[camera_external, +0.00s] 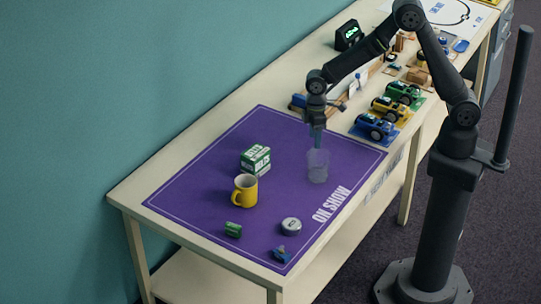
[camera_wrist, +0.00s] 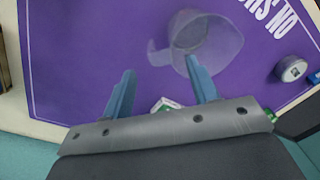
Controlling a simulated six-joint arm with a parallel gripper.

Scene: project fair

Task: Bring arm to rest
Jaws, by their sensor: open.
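My gripper (camera_external: 317,132) points down just above a clear plastic jug (camera_external: 317,166) on the purple mat (camera_external: 225,150). In the wrist view my gripper (camera_wrist: 160,92) has its two blue fingers spread apart with nothing held between them. The clear jug (camera_wrist: 205,38) shows beyond the right finger, with its handle to the left. The jug stands upright. My arm reaches over the table from its base at the right, bent at the elbow.
A yellow mug (camera_external: 245,190), a green-and-white box (camera_external: 256,159), a green block (camera_external: 233,229), a round grey tin (camera_external: 291,226) and a small blue item (camera_external: 282,254) are on the mat. Toy cars, a blue one (camera_external: 375,127) nearest, line the table's right side. A teal wall (camera_external: 90,100) is behind.

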